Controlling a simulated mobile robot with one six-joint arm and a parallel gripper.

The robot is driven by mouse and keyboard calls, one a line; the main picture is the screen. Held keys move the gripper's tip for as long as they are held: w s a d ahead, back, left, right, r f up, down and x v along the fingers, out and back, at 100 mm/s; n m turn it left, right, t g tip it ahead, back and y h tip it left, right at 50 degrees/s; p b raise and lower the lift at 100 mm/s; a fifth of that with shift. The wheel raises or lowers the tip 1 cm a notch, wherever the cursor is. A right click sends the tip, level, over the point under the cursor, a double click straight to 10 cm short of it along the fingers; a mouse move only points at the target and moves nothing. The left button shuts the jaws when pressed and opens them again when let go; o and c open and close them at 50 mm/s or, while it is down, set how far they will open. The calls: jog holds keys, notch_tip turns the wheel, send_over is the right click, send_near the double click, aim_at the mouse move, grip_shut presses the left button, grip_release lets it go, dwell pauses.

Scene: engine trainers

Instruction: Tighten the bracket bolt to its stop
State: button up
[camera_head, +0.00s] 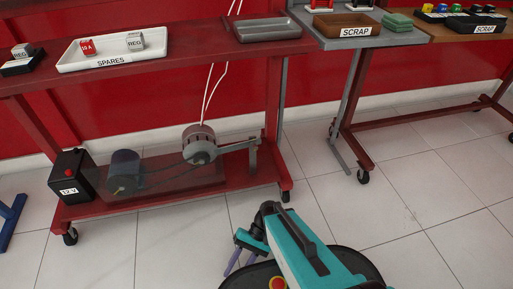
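A grey metal bracket (240,147) reaches right from the round alternator (199,143) on the lower shelf of the red trainer cart (150,201). The bracket bolt is too small to tell apart at this distance. My gripper (238,268) is in front of the cart, over the tiled floor, well apart from the bracket. Its two purple fingers point down and to the left, with a gap between them and nothing seen in it. My teal arm hides part of the floor behind it.
On the same shelf are a dark motor (125,171) with a belt and a black 12 V box (73,178). Above are a white SPARES tray (112,50) and a grey tray (264,29). White cables hang behind the alternator. Floor at right is clear.

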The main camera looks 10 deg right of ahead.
jog(key=s+d+r+n+h+p, duration=0.1)
jog(key=d+r+p, duration=0.4)
jog(key=r+p, duration=1.1)
jog(key=s+d+r+n+t+h+p, duration=0.1)
jog(key=d+r+h+p, duration=0.3)
jog(key=r+p, duration=1.2)
jog(key=s+d+r+h+p, duration=0.1)
jog(key=d+r+h+p, duration=0.2)
jog(key=r+p, duration=1.3)
jog(key=d+p, duration=0.3)
jog(key=p, duration=0.9)
jog(key=shift+r+n+t, duration=0.3)
jog(key=shift+r+n, duration=0.1)
